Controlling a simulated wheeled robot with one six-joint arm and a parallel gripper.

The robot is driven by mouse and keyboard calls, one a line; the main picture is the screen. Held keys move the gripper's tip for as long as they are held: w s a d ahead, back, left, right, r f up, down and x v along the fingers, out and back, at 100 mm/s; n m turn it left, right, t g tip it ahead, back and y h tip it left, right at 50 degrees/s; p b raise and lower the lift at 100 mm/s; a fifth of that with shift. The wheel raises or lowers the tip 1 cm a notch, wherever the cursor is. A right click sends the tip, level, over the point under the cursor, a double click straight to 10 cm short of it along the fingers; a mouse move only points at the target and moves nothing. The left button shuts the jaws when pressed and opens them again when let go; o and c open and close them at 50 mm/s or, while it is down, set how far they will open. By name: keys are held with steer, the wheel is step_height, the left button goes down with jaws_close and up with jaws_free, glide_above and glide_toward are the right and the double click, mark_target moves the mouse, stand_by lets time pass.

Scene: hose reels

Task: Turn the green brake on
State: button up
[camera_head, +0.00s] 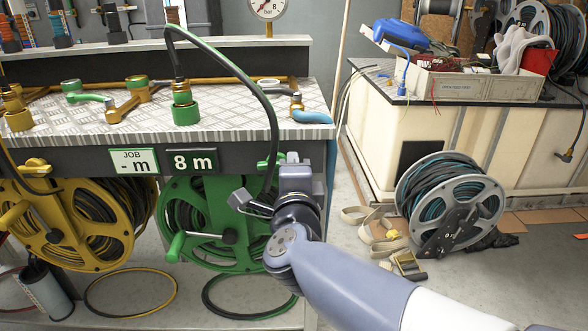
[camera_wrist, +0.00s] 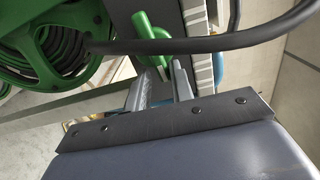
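The green hose reel (camera_head: 190,208) stands under the bench, below the "8 m" sign (camera_head: 194,161). Its green brake lever (camera_head: 268,161) is at the reel's upper right, partly hidden behind the hose and my wrist. In the wrist view the green lever (camera_wrist: 148,42) stands just beyond my fingertips. My gripper (camera_wrist: 162,70) is open, with its two grey fingers apart and the lever's lower end near the gap between the tips. I cannot tell whether they touch it. In the head view my gripper (camera_head: 251,203) is in front of the reel's right side.
A dark hose (camera_head: 262,100) arches from the green coupling (camera_head: 185,108) down past my gripper and crosses close above it in the wrist view. The green crank handle (camera_head: 175,246) juts out at lower left. A yellow reel (camera_head: 62,240) is left; a grey reel (camera_head: 455,225) stands right.

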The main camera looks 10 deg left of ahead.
steer(key=shift+o, duration=1.2)
steer(key=shift+a, duration=0.1)
steer(key=shift+r, duration=0.1)
steer(key=shift+s, duration=0.15)
steer(key=p+v, duration=0.3)
steer(key=v, duration=0.7)
steer(key=shift+s, duration=0.3)
